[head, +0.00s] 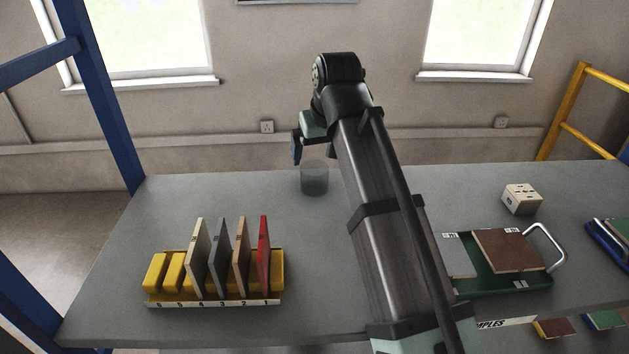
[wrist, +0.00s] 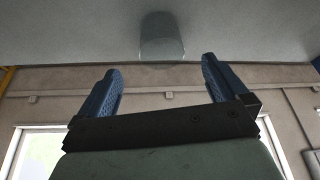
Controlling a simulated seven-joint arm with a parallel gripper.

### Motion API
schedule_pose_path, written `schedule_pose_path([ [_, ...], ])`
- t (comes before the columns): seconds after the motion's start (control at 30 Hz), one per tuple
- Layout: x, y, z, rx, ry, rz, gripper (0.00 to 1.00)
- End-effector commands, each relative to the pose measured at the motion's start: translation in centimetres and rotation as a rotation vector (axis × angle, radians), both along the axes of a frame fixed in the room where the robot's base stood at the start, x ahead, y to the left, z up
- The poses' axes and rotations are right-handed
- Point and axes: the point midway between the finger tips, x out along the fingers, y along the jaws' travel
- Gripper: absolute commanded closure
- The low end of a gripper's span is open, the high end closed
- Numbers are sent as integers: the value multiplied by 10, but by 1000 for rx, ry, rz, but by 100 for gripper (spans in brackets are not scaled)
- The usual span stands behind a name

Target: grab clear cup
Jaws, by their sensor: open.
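The clear cup (head: 314,180) stands upright on the grey table (head: 220,200), near its back edge. In the wrist view the clear cup (wrist: 161,36) appears ahead of the fingertips, roughly midway between them, with a gap. My gripper (head: 308,148) is just above and behind the cup in the head view. In the wrist view my gripper (wrist: 159,66) has its two blue fingers spread apart with nothing between them. My arm passes just right of the cup and partly covers the gripper.
A yellow rack (head: 215,297) with several upright tiles stands at the front left. A green tray (head: 505,282) holding tiles sits at the right, with a pale block (head: 521,199) behind it. The table left of the cup is clear.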

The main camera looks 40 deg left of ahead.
Motion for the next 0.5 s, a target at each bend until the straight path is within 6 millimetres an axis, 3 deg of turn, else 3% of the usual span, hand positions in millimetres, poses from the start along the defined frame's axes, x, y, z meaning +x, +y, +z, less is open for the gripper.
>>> schedule_pose_path([
  [0.2, 7, 11, -31, -1, 0, -1, 0],
  [0.5, 11, 17, -48, 1, -1, -1, 0],
])
